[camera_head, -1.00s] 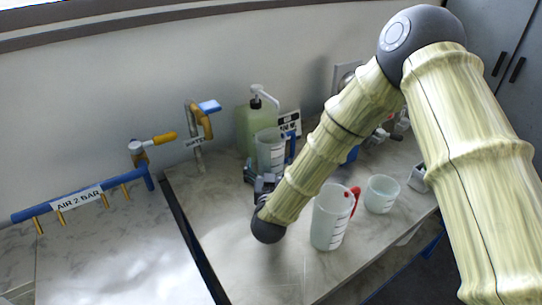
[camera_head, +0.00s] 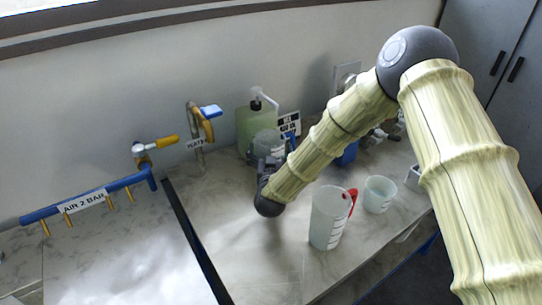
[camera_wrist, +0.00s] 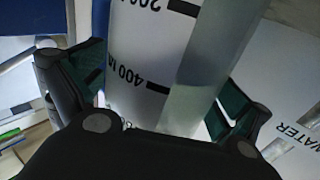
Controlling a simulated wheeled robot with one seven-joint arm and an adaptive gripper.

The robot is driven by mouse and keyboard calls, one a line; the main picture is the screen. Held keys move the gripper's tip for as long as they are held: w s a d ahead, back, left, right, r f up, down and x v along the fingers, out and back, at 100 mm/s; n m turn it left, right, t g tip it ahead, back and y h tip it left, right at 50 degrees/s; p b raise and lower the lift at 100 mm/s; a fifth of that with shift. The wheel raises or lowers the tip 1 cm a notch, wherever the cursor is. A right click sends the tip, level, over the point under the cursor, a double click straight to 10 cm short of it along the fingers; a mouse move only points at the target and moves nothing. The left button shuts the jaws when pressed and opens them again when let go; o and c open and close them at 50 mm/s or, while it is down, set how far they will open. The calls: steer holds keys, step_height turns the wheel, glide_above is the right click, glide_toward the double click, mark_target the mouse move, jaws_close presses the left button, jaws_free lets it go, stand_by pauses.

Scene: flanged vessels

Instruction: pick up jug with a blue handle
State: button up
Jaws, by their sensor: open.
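The clear jug (camera_head: 266,142) with markings stands on the bench in the head view, in front of the green bottle. Its blue handle (camera_head: 292,142) shows faintly at its right side, and my gripper hides its lower part. My gripper (camera_head: 267,163) is at the jug. In the wrist view, the jug's marked wall (camera_wrist: 145,55) is between the two dark-green-padded fingers of my gripper (camera_wrist: 158,95). The fingers are open, one on each side. Whether either pad touches the wall is unclear. The handle is not clearly seen there.
A jug with a red handle (camera_head: 328,218) stands close to the right of my forearm, with a clear beaker (camera_head: 379,194) beyond it. A green pump bottle (camera_head: 250,126) is behind the jug. A water tap (camera_head: 203,125) and blue air pipe (camera_head: 90,198) are left. The left bench is clear.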

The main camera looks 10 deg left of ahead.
steer(key=c, duration=1.1)
steer(key=shift+c, duration=0.3)
steer(key=shift+r, duration=0.15)
